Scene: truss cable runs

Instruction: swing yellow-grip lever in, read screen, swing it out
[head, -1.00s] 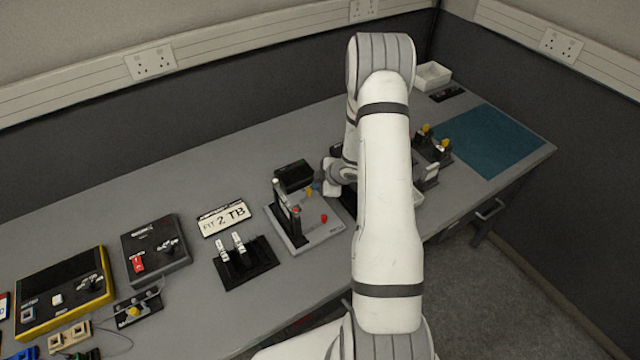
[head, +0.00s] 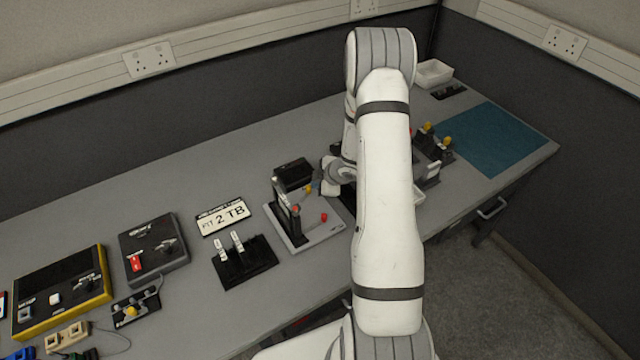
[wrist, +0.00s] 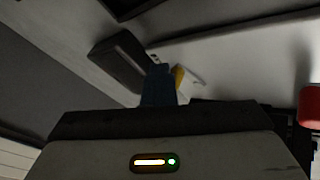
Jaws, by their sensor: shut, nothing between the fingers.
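The lever fixture (head: 325,233) is a grey plate on the bench with an upright dark frame at its left. The lever's yellow grip (head: 308,188) shows beside the black box (head: 293,174) at the back of the plate. In the wrist view the yellow grip (wrist: 180,77) is partly hidden behind my fingers. My gripper (head: 320,187) is shut and empty, just right of the yellow grip; it also shows in the wrist view (wrist: 158,84). I cannot tell whether they touch. The black box (wrist: 122,60) shows beyond the fingers; no readable screen face shows.
A red knob (head: 324,217) stands on the plate near its right side, and a red part (wrist: 309,105) shows at the wrist view's right edge. The two-lever black block (head: 245,262) and plate sign (head: 223,217) lie left. My arm hides the bench behind it.

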